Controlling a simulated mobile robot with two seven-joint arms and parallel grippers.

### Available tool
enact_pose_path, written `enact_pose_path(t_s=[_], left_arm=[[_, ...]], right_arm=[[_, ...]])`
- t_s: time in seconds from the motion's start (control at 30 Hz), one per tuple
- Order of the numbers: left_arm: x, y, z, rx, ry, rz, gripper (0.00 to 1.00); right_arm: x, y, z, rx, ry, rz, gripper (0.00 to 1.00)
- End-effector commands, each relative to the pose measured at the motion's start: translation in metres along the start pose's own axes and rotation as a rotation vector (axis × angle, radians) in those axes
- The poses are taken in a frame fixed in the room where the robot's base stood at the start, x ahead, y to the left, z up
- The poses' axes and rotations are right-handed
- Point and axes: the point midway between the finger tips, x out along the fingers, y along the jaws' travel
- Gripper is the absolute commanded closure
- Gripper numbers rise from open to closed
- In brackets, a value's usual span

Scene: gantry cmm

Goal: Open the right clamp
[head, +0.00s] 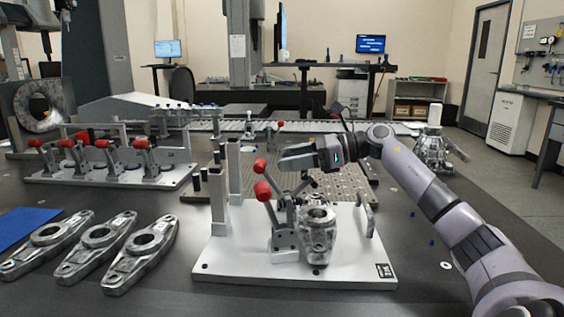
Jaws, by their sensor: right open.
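A metal part (318,233) with a round bore stands on a white fixture plate (235,255) in the middle of the head view. A toggle clamp (284,238) is at its left, with its red handle (263,191) raised and leaning left. A second red handle (260,166) shows just above it, joined to dark linkage (308,183) behind the part; this looks like the right clamp, but its base is hidden. My right gripper (284,161) is open, above the part and just right of that second handle. I cannot tell whether they touch. My left gripper is out of view.
Upright posts (218,185) rise from the fixture's left side. Several similar metal parts (98,250) lie on the dark table at left. Another fixture (110,175) with several red-handled clamps stands behind them. A perforated plate (350,190) lies behind the fixture.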

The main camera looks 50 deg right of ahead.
Motion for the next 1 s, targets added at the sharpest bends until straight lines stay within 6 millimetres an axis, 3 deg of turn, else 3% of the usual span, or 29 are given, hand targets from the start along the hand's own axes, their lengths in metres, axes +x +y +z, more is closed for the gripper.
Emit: enact_pose_path(t_s=[0.33, 0.73, 0.77, 0.97, 1.0], left_arm=[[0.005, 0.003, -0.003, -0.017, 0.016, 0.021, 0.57], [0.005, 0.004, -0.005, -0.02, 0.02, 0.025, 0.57], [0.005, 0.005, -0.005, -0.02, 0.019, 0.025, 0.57], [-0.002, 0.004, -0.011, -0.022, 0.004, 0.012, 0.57], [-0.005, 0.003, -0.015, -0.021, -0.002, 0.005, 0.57]], right_arm=[[-0.036, 0.0, -0.002, 0.001, 0.003, -0.003, 0.3], [-0.042, 0.0, -0.001, 0.0, 0.002, -0.002, 0.3], [-0.042, 0.0, -0.001, 0.0, 0.002, -0.002, 0.33], [-0.045, 0.0, 0.016, -0.001, 0.002, -0.003, 0.98], [-0.047, 0.0, 0.025, -0.001, 0.002, -0.003, 1.0]])
